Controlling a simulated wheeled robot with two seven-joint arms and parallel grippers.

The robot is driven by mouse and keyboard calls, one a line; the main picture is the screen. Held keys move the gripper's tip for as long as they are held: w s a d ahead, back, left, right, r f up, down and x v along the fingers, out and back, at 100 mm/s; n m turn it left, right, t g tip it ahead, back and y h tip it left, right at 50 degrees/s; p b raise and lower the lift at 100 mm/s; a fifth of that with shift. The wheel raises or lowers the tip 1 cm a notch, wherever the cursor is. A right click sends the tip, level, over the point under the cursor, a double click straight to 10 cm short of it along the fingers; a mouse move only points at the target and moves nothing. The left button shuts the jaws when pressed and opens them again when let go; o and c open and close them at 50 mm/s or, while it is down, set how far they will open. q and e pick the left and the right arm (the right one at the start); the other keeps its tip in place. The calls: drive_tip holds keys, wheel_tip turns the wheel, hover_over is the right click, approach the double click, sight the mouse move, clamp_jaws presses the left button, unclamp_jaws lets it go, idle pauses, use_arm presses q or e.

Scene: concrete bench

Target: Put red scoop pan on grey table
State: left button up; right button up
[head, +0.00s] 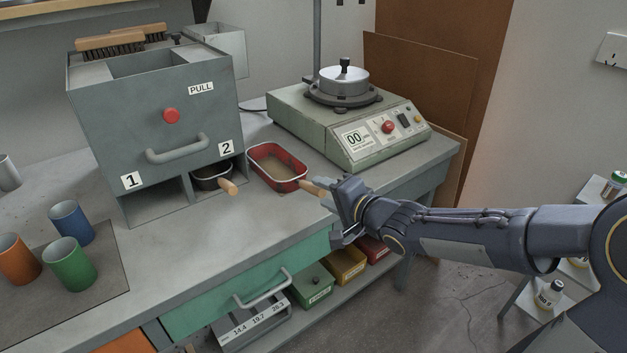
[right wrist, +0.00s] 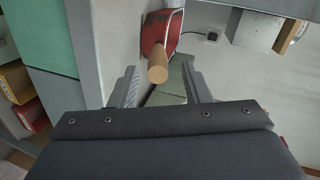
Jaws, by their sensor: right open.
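The red scoop pan (head: 265,152) rests on the grey table (head: 300,215), just right of the grey two-slot box. Its wooden handle points toward the front right, at my right gripper (head: 336,208). In the right wrist view, the red pan (right wrist: 154,32) lies ahead, with its handle end near the gap between the fingertips of my open right gripper (right wrist: 158,72). The fingers appear to be either side of the handle's line, not closed on it. The far finger partly overlaps the handle tip in the head view. My left gripper is out of view.
The grey box (head: 110,110) has slots 1 and 2; a dark pan (head: 212,178) sits in slot 2. A green machine (head: 350,125) stands behind right. Blue, green and orange cups (head: 68,262) stand at left. The table front centre is clear.

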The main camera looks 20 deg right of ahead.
drive_tip(key=s+d+n+g+h+p, duration=0.25)
drive_tip(key=s+d+h, duration=0.4)
drive_tip(key=s, duration=0.75)
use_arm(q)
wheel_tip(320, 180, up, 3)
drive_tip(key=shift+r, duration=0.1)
use_arm(e)
drive_tip(key=s+a+f+n+g+y, duration=0.1)
drive_tip(key=s+a+n+g+y, duration=0.1)
drive_tip(key=s, duration=0.5)
drive_tip(key=s+a+f+n+g+y, duration=0.1)
drive_tip(key=s+a+n+g+y, duration=0.2)
drive_tip(key=s+n, duration=0.2)
drive_tip(key=s, duration=0.3)
drive_tip(key=shift+a+f+g, duration=0.35)
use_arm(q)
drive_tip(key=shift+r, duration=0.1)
use_arm(e)
drive_tip(key=shift+r+n, duration=0.1)
drive_tip(key=shift+n, duration=0.15)
use_arm(q)
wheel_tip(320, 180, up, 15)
drive_tip(key=p, duration=1.5)
use_arm(e)
wheel_tip(320, 180, up, 15)
